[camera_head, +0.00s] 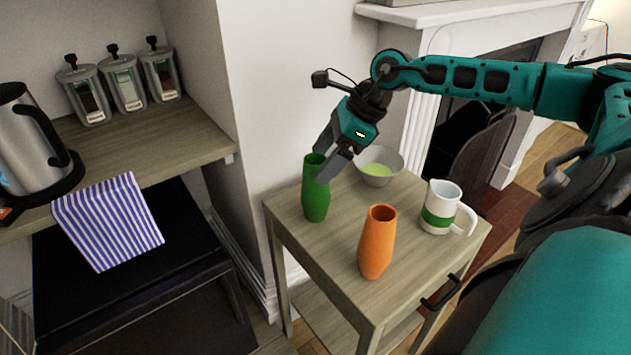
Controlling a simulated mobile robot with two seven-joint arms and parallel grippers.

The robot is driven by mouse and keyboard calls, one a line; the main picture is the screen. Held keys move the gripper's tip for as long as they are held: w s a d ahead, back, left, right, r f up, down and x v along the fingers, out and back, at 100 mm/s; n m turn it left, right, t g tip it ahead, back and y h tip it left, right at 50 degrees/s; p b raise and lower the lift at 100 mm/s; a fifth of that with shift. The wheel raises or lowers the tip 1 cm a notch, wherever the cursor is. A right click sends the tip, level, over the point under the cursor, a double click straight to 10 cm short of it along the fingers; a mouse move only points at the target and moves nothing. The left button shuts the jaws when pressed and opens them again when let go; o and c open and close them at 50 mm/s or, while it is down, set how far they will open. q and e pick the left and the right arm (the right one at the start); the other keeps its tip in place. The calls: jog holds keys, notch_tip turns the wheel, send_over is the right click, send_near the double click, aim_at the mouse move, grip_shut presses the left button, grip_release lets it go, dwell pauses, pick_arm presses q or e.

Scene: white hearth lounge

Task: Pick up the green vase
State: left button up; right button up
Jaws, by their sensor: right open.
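The green vase (315,200) stands upright on the small wooden side table (408,247), near its left back edge. My right gripper (327,167) reaches in from the right, and its open fingers point down at the vase's top. One finger overlaps the right side of the vase's rim in the picture. I cannot tell whether it touches the vase. My left gripper does not show.
On the table are an orange vase (376,243) in front, a white and green mug (439,208) at right, and a bowl (379,167) behind. A wall stands behind.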

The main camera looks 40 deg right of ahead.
aim_at(304, 180)
jog(key=x, duration=0.5)
jog(key=shift+w, duration=0.15)
jog(key=shift+r, duration=0.1)
grip_shut()
dwell(0.5)
